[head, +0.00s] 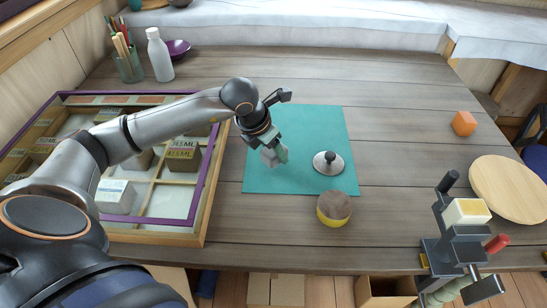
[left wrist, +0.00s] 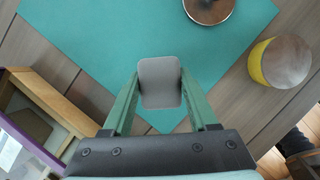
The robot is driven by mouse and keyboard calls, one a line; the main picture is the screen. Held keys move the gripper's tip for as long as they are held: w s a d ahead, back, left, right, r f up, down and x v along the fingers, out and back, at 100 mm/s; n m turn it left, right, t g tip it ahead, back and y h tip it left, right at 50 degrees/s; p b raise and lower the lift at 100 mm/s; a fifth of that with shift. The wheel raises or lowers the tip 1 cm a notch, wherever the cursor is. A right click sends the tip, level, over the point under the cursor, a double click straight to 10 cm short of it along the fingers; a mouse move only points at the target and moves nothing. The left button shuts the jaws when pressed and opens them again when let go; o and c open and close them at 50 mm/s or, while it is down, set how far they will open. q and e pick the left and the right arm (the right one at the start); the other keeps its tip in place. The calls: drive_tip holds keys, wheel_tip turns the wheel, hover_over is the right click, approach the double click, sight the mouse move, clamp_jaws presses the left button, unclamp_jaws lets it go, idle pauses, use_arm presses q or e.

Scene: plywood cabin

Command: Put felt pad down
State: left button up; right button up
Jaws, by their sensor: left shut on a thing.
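A small grey felt pad (left wrist: 160,82) with rounded corners is held between the two green fingers of my left gripper (head: 274,154). In the left wrist view the fingers of the left gripper (left wrist: 160,98) close on its sides. In the head view the pad (head: 268,158) shows over the left part of a teal mat (head: 300,120). The wrist view shows the mat (left wrist: 95,35) behind the pad; I cannot tell how high the pad is above it. My right gripper is not in view.
A metal disc with a dark knob (head: 328,168) stands on the mat. A yellow-sided round block (head: 334,208) sits at its front edge. A purple-rimmed compartment tray (head: 207,190) lies left. A dark bench device (head: 460,250), round board (head: 512,188) and orange block (head: 463,123) are right.

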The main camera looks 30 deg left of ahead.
sight(273, 157)
use_arm(q)
drive_tip(key=shift+w+a+f, duration=0.1)
drive_tip(key=shift+f, duration=0.85)
drive_tip(key=shift+w+a+f, duration=0.1)
drive_tip(key=shift+f, duration=0.85)
drive_tip(key=shift+f, duration=0.2)
drive_tip(key=o, duration=1.2)
drive_tip(key=shift+r, duration=0.45)
drive_tip(key=v, duration=1.1)
drive_tip(key=shift+s+a+r, duration=0.1)
drive_tip(key=shift+s+r, duration=0.1)
drive_tip(key=shift+s, duration=0.1)
